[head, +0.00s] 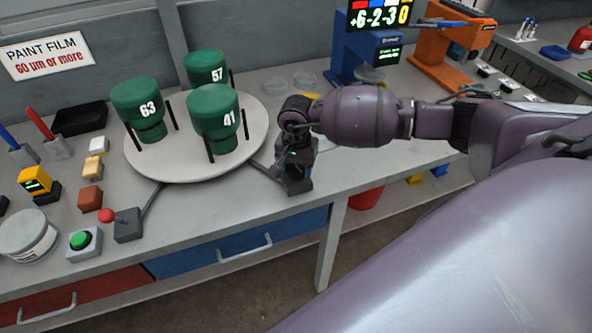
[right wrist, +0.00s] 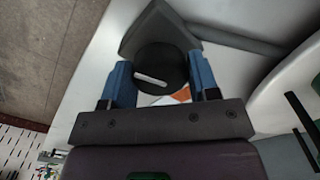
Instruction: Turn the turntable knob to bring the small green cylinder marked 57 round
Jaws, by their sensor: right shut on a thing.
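The green cylinder marked 57 (head: 205,64) stands at the back of the round pale turntable (head: 180,172). Cylinder 63 (head: 138,98) stands at the left and cylinder 41 (head: 214,104) at the front, nearest me. My right gripper (head: 296,184) points down at the bench just right of the turntable. In the right wrist view its blue fingers (right wrist: 160,72) are shut on the round black turntable knob (right wrist: 163,62), whose white mark lies nearly level. The knob is hidden by the gripper in the head view. My left gripper is not in view.
A dark box (head: 128,225), a green button (head: 82,240), a white tub (head: 28,233) and small blocks are at the left. Blue (head: 352,55) and orange (head: 452,44) devices stand at the back. Bare bench lies between the turntable and the front edge.

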